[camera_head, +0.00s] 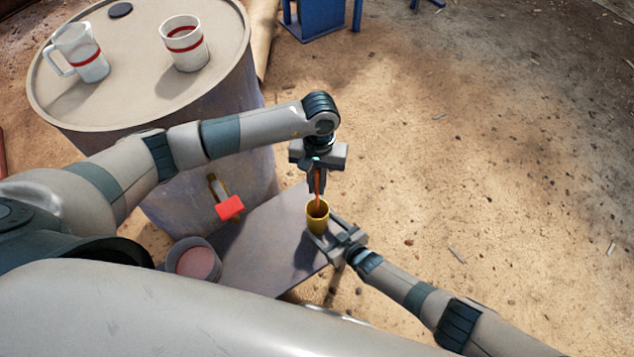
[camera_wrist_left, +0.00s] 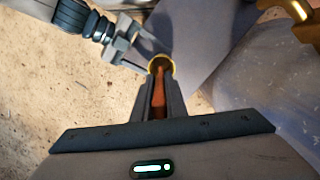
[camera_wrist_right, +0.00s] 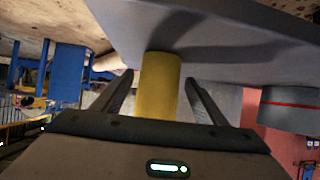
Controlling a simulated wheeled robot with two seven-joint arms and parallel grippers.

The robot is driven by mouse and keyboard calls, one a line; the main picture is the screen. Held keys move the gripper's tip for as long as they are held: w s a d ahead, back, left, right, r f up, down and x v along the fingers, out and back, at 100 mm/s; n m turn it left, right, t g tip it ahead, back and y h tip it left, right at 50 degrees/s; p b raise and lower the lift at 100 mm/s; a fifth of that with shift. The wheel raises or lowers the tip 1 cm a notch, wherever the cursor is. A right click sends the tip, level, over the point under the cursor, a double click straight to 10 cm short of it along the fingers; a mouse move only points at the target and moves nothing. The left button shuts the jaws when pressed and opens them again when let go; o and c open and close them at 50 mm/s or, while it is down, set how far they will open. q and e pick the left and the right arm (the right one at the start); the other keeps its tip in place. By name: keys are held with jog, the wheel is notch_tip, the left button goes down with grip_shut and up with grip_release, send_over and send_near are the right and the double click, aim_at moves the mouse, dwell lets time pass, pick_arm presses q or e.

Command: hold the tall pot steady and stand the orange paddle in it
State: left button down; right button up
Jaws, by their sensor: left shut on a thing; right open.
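The tall yellow pot (camera_head: 317,222) stands on the grey board, near its right edge. My left gripper (camera_head: 317,188) is shut on the orange paddle (camera_head: 318,177) above the pot. The paddle (camera_wrist_left: 159,98) points down, and its lower end is at or inside the pot's mouth in the left wrist view; how deep it reaches is hidden. My right gripper (camera_head: 325,233) is open, low beside the pot. In the right wrist view its fingers lie on either side of the pot (camera_wrist_right: 160,85), with gaps showing.
A grey round container (camera_head: 195,260) is at the board's left. A red-headed tool (camera_head: 229,207) is near the drum's side. The large drum (camera_head: 130,92) bears two white mugs (camera_head: 90,67) (camera_head: 186,50) and a dark disc (camera_head: 120,10). Bare ground lies right.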

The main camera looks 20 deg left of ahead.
jog(key=shift+x, duration=0.75)
jog(key=shift+w+a+f, duration=0.15)
jog(key=shift+w+a, duration=0.1)
jog(key=shift+c, duration=0.2)
jog(key=c, duration=0.6)
dwell(1.4)
